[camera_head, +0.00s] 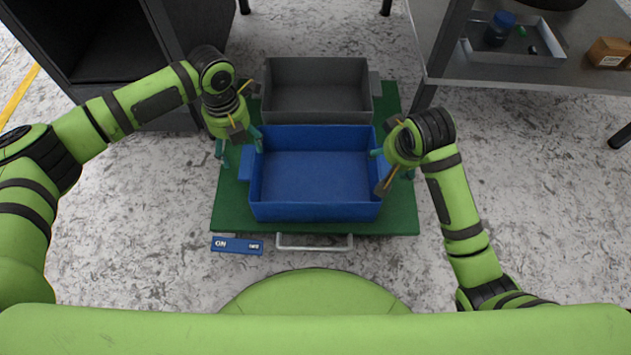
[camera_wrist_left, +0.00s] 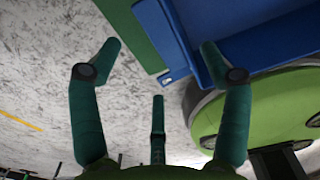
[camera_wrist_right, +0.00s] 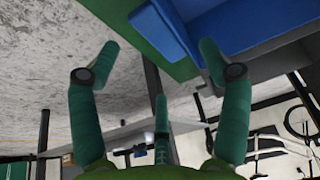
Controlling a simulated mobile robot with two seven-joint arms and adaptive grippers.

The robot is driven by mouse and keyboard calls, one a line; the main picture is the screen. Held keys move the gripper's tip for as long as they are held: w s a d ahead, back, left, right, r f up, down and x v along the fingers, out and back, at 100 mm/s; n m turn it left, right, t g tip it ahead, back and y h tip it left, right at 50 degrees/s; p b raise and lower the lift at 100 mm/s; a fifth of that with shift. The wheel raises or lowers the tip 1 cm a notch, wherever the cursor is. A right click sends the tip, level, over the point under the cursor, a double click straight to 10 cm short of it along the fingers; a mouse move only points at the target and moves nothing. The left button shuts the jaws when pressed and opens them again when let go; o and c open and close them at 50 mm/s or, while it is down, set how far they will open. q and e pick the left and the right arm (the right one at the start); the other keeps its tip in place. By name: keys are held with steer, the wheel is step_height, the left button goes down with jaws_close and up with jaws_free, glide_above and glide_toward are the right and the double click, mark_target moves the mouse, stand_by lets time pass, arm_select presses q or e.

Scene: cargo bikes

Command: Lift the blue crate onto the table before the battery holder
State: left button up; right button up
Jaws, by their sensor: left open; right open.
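The blue crate (camera_head: 315,212) is empty and stands on a green platform (camera_head: 400,222) on the floor. Its side ledges stick out left and right. My left gripper (camera_head: 238,145) is open at the crate's left side, one finger outside and one by the wall; the left wrist view shows the crate's ledge (camera_wrist_left: 168,40) between the fingertips (camera_wrist_left: 161,48). My right gripper (camera_head: 392,162) is open at the right side; its wrist view shows the blue ledge (camera_wrist_right: 165,35) between the fingertips (camera_wrist_right: 158,48). Contact is unclear. The table (camera_head: 440,50) is at upper right. I cannot identify a battery holder.
A grey crate (camera_head: 318,65) stands right behind the blue one. The table carries a grey tray (camera_head: 545,58) with a dark blue-capped container (camera_head: 499,29), and a cardboard box (camera_head: 608,52). A dark cabinet (camera_head: 110,50) stands upper left. A metal handle (camera_head: 314,248) edges the platform's front.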

mark_target(244, 161)
arm_select(q)
steer(key=shift+f, duration=3.5)
arm_select(e)
steer(key=shift+x, duration=3.55)
arm_select(q)
jaws_close()
arm_select(e)
jaws_close()
arm_select(q)
steer(key=shift+w, duration=0.1)
arm_select(e)
steer(key=shift+r, duration=0.1)
